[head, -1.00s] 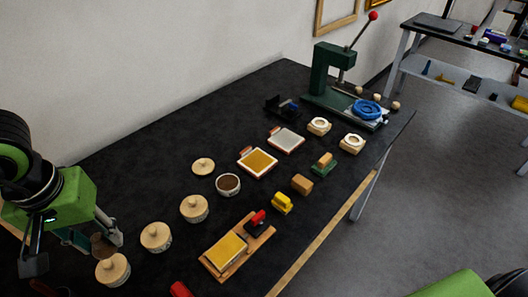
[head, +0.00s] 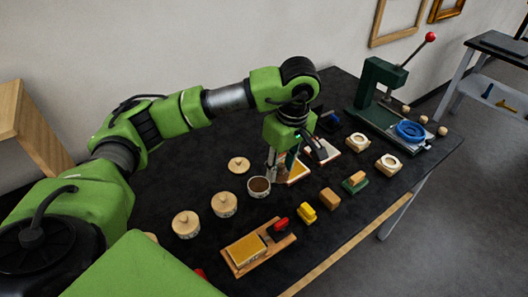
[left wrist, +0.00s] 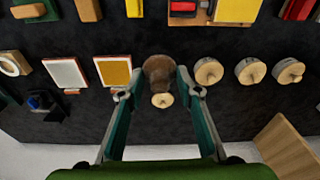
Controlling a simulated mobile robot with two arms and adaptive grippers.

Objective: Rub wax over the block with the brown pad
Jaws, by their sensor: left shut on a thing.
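My left gripper (head: 294,163) hangs over the table by the open jar of brown stuff (head: 259,187) and the amber tray (head: 298,172). In the left wrist view, its fingers (left wrist: 156,84) are shut on the brown pad (left wrist: 158,72), which shows as a rounded brown lump. The pad seems to be above the table; its underside and any contact with the jar are hidden. A yellow-topped block (head: 246,250) sits on a wooden board with a red clamp (head: 279,226); it also shows in the left wrist view (left wrist: 237,10). My right gripper is out of view.
Lidded jars (head: 186,224) and a loose lid (head: 238,164) stand left of the open jar. A yellow piece (head: 307,212), a tan block (head: 330,198) and a green-based block (head: 355,182) lie to the right. A green press (head: 380,95) stands at the back.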

